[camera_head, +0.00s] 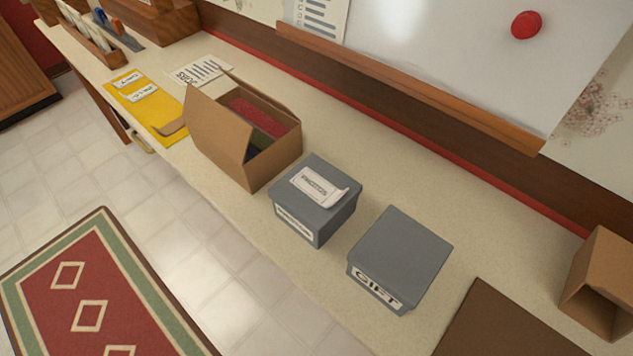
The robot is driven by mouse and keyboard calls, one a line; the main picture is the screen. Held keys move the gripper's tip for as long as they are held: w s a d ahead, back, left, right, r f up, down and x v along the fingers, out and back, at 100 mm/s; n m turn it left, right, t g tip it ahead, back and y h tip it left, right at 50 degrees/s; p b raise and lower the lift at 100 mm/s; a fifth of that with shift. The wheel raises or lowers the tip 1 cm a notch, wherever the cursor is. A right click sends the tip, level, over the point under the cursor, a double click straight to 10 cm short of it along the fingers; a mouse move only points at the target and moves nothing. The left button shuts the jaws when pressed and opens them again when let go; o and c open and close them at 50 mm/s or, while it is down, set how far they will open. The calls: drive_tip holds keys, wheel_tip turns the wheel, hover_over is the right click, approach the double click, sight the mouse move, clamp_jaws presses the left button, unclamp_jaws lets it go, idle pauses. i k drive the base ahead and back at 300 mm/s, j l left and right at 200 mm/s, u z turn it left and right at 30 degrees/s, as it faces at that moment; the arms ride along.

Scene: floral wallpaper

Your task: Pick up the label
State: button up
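A white label (317,188) with dark print lies on the lid of a small grey box (341,216). Its right end curls up off the lid. Two more white labels, one farther back (128,79) and one nearer (141,93), lie on a yellow sheet (158,114) at the left of the counter. The grey box has another label (294,223) on its front. A second grey box (409,250) to its right has a front label (377,288) reading "GIFT". My gripper is not in view.
An open cardboard box (222,140) holding red and green items stands left of the grey boxes. A brown board (495,325) and an open cardboard box (600,285) are at the right. A printed paper (200,70) lies behind the yellow sheet. The counter (420,180) behind the grey boxes is clear.

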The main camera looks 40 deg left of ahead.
sight(121, 84)
drive_tip(key=u, duration=1.95)
drive_tip(key=z, duration=0.45)
drive_tip(key=i+j, duration=0.05)
